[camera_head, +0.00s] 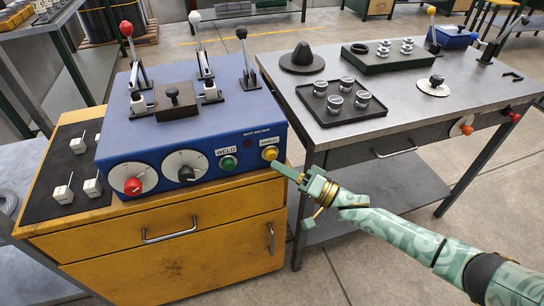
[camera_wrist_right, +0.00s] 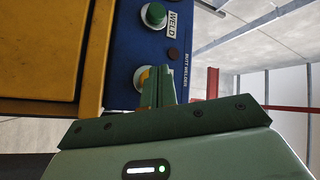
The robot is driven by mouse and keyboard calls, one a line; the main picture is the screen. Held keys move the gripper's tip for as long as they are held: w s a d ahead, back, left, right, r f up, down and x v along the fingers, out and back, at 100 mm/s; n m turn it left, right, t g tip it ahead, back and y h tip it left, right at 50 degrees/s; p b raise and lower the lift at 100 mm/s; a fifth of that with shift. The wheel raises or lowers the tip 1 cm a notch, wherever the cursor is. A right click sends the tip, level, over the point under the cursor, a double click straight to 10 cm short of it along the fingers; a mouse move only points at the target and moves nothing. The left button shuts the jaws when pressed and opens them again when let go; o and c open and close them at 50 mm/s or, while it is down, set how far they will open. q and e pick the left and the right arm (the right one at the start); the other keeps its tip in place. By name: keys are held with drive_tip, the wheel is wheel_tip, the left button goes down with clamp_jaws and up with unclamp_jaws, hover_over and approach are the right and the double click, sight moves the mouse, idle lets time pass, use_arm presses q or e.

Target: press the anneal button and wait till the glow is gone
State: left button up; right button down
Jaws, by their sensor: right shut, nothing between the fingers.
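The blue butt welder (camera_head: 195,130) stands on a yellow cabinet. Its yellow button (camera_head: 270,153), under a small label too blurred to read, is at the right end of the front panel. My right gripper (camera_head: 280,168) is shut and empty, its tips right at the yellow button's lower edge. In the right wrist view the fingers (camera_wrist_right: 160,86) partly cover the yellow button (camera_wrist_right: 141,76); I cannot tell whether they touch it. The green WELD button (camera_head: 228,163) is to its left. No glow shows on the welder. My left gripper is not in view.
Levers with red, white and black knobs stand on the welder, around a dark block (camera_head: 175,100). A grey workbench (camera_head: 440,100) to the right holds a black tray (camera_head: 370,112) with several metal parts. The floor between is clear.

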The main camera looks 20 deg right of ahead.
drive_tip(key=shift+w, duration=0.4)
drive_tip(key=shift+w, duration=0.45)
idle(0.7)
drive_tip(key=shift+s+r, duration=0.1)
drive_tip(key=shift+s+p, duration=0.35)
drive_tip(key=shift+s, duration=0.4)
drive_tip(key=shift+s, duration=0.1)
